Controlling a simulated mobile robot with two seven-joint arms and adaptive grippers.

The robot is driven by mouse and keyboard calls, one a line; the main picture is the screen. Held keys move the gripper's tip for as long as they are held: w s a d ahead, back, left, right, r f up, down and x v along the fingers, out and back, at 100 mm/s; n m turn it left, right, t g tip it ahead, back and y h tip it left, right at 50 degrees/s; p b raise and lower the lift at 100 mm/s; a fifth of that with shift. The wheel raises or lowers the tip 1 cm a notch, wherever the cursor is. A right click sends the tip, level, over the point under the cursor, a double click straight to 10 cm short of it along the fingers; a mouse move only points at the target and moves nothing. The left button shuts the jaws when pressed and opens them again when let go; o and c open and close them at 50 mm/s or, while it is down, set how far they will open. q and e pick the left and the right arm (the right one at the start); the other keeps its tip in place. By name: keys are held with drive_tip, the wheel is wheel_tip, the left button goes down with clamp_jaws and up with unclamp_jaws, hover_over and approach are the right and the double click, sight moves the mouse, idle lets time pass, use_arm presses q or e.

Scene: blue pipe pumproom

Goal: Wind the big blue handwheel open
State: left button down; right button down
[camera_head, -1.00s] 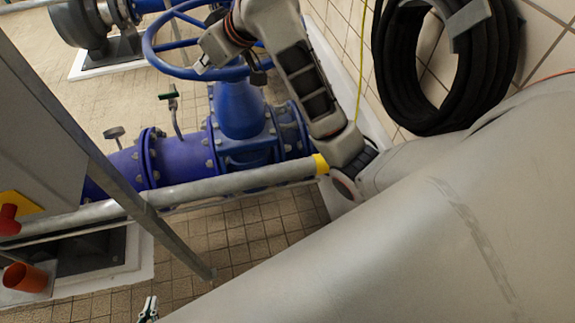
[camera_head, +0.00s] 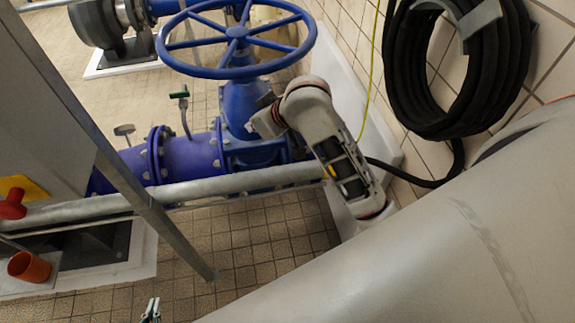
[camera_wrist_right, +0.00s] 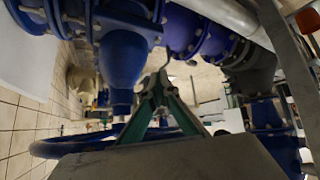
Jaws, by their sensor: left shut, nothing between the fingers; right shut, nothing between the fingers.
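The big blue handwheel (camera_head: 200,71) lies roughly flat on top of the blue valve (camera_head: 240,105), its spokes and hub (camera_head: 237,32) in plain sight in the head view. My right gripper (camera_head: 263,118) is below the near rim, beside the valve body, and looks clear of the wheel. Its fingers are hard to make out there. In the right wrist view its green-sided fingers (camera_wrist_right: 160,92) are together and empty, with the blue wheel rim (camera_wrist_right: 70,145) passing behind them. My left gripper (camera_head: 150,308) shows only as a small shut tip at the bottom edge, far from the wheel.
A grey rail (camera_head: 225,187) runs across in front of the blue pipe (camera_head: 190,158). A slanted grey post (camera_head: 150,215) stands at left. A small green-handled lever (camera_head: 181,95) rises beside the valve. A coiled black hose (camera_head: 395,75) hangs on the tiled wall.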

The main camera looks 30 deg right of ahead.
drive_tip(key=s+d+f+h, duration=0.1)
drive_tip(key=s+d+f, duration=0.1)
drive_tip(key=s+f, duration=0.2)
drive_tip(key=s+d+f+h+b, duration=0.1)
drive_tip(key=s+d+f, duration=0.2)
drive_tip(key=f, duration=0.3)
drive_tip(key=shift+s, duration=0.7)
